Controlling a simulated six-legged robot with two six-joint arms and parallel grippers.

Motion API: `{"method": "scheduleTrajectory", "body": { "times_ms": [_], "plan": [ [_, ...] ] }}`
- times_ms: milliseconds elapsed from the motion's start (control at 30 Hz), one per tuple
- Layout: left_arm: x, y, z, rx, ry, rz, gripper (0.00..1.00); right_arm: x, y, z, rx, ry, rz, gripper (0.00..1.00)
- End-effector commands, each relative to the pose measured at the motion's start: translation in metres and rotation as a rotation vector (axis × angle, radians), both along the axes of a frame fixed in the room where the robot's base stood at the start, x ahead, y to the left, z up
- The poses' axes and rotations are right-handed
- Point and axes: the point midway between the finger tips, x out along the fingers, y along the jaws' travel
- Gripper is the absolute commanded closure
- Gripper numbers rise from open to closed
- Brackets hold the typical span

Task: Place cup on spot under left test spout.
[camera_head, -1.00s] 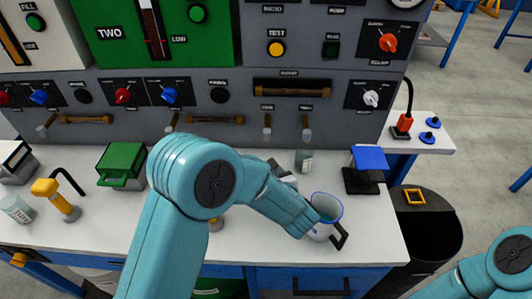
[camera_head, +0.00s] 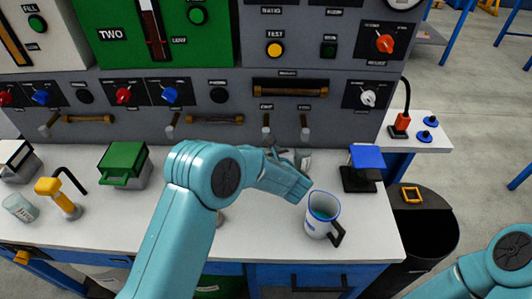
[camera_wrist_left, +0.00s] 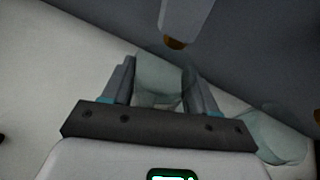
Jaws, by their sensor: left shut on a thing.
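My left gripper (camera_wrist_left: 160,82) is shut on a clear glass cup (camera_wrist_left: 160,72), which stands between its two fingers in the left wrist view. A grey spout with a brown tip (camera_wrist_left: 178,35) hangs just above and slightly right of this cup. In the head view my left gripper (camera_head: 284,154) is at the back of the counter, near the left test spout (camera_head: 266,134); my arm hides the cup there. I cannot tell whether the cup's base touches the counter. A second clear glass (camera_wrist_left: 280,138) stands to the right, near the right spout (camera_head: 305,134). My right gripper is out of view.
A white jug with a blue rim (camera_head: 322,218) stands at the front right of the counter. A blue-topped black stand (camera_head: 366,160) is behind it. Another glass (camera_head: 20,208) and a yellow tap (camera_head: 60,200) are at the left.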

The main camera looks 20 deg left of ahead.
Motion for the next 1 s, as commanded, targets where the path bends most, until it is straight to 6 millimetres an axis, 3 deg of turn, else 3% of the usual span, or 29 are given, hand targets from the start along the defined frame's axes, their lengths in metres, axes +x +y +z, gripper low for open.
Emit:
{"method": "scheduleTrajectory", "body": {
  "times_ms": [67,100,133,167,533,1000],
  "plan": [
    [0.000,0.000,-0.004,0.000,0.000,0.000,0.77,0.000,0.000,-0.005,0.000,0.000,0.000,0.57],
    [0.000,0.000,-0.002,0.000,0.000,0.000,0.29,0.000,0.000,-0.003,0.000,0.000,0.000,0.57],
    [0.000,0.000,-0.002,0.000,0.000,0.000,0.19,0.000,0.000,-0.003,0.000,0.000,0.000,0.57],
    [0.000,0.000,-0.002,-0.001,0.001,0.000,0.16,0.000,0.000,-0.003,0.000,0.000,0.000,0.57],
    [-0.002,-0.002,0.003,0.000,0.000,-0.001,0.16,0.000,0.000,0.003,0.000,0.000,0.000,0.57],
    [-0.073,-0.059,0.040,0.000,-0.001,-0.004,0.16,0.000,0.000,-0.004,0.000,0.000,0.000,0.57]
  ]
}}
